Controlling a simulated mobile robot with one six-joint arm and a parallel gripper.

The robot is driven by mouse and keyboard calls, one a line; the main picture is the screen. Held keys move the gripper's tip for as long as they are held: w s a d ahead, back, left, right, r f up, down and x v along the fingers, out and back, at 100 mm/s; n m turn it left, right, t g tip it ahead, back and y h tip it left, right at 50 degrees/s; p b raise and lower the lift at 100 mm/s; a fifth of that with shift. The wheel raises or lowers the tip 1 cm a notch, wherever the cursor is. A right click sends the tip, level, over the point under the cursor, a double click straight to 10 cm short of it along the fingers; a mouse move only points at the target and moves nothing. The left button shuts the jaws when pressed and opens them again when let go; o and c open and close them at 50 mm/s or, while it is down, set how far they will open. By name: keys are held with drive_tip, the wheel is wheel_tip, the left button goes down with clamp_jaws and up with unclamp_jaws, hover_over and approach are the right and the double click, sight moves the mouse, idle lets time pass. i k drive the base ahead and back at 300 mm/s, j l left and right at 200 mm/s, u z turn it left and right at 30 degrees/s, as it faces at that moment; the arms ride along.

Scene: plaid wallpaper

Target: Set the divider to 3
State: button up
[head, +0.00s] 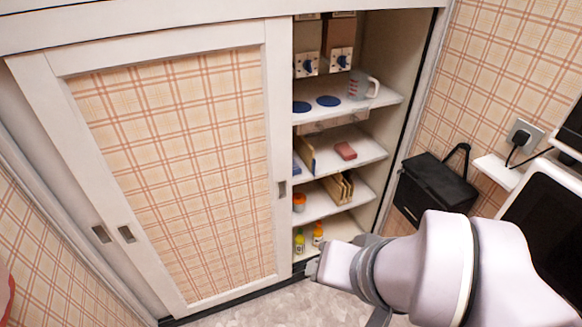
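A thin wooden divider (306,155) stands upright on the middle shelf (325,160) of the cabinet, left of a pink block (345,151). On the shelf below, several upright wooden boards (341,187) stand close together. I cannot read any numbers or position marks at this size. My gripper (313,268) is low in front of the cabinet opening, near the bottom shelf and apart from the divider. It is small and partly hidden by my wrist, so its fingers do not show clearly.
The plaid sliding door (175,180) covers the cabinet's left part. The top shelf holds a measuring jug (363,86) and blue discs (328,101), below blue knobs (342,61). Small bottles (317,234) stand at the bottom. A black box (436,184) hangs on the right wall.

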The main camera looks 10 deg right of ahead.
sight(304, 150)
drive_tip(key=i+l, duration=0.1)
drive_tip(key=i, duration=0.5)
drive_tip(key=i+l+z, duration=0.1)
drive_tip(key=i, duration=0.55)
